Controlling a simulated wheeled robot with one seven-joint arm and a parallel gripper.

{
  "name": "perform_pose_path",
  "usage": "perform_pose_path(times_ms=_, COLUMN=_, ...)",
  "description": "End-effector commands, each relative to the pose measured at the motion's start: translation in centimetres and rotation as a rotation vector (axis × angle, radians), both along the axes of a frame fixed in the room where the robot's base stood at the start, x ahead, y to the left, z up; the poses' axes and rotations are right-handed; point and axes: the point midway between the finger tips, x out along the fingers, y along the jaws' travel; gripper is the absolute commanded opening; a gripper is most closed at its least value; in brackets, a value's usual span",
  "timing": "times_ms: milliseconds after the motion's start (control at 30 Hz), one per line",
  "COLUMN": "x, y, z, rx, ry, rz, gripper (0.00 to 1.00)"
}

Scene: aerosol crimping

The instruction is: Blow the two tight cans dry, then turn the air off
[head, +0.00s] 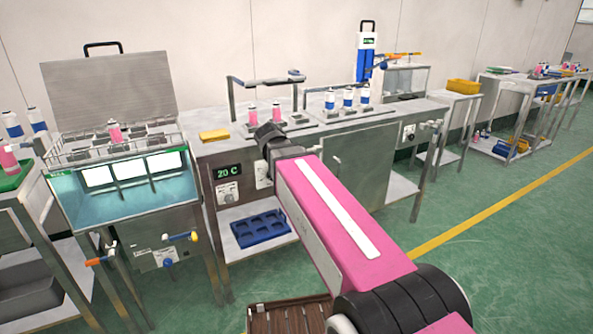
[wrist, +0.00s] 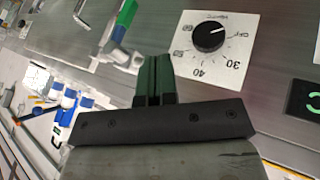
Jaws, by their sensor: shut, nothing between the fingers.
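Two pink cans with white tops, the left one (head: 252,113) and the right one (head: 276,113), stand upright on the middle bench. A metal bracket with an arm (head: 265,81) rises behind them. My gripper (head: 268,137) is in front of the bench, just below the cans in the picture; its fingertips are hidden there. In the wrist view its green fingers (wrist: 153,78) are together and empty. A black dial (wrist: 209,35) on a white plate is close beyond them, apart from them. I cannot tell whether the cans are wet or whether air is blowing.
A water bath (head: 128,195) with a raised lid is at left, one pink can (head: 115,132) in its basket. Several blue-white cans (head: 348,97) stand farther right on the bench. A display (head: 227,171) reads 20 C. A blue tray (head: 261,229) lies on the lower shelf.

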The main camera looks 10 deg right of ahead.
Motion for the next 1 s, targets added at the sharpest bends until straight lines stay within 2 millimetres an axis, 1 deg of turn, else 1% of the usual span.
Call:
perform_pose_path(times_ms=167, x=0.7, y=-0.4, z=-1.1, rx=0.0, ry=0.003, rz=-0.001, gripper=0.0)
perform_pose_path(times_ms=267, x=1.4, y=-0.9, z=-2.1, rx=0.0, ry=0.002, rz=-0.001, gripper=0.0)
perform_pose_path(times_ms=700, x=5.3, y=-3.4, z=-8.2, rx=0.0, ry=0.003, rz=-0.001, gripper=0.0)
perform_pose_path(times_ms=833, x=5.7, y=-5.3, z=-8.0, rx=0.001, ry=0.0, rz=-0.003, gripper=0.0)
perform_pose_path(times_ms=1000, x=6.1, y=-6.6, z=-8.0, rx=0.001, ry=-0.001, rz=-0.002, gripper=0.0)
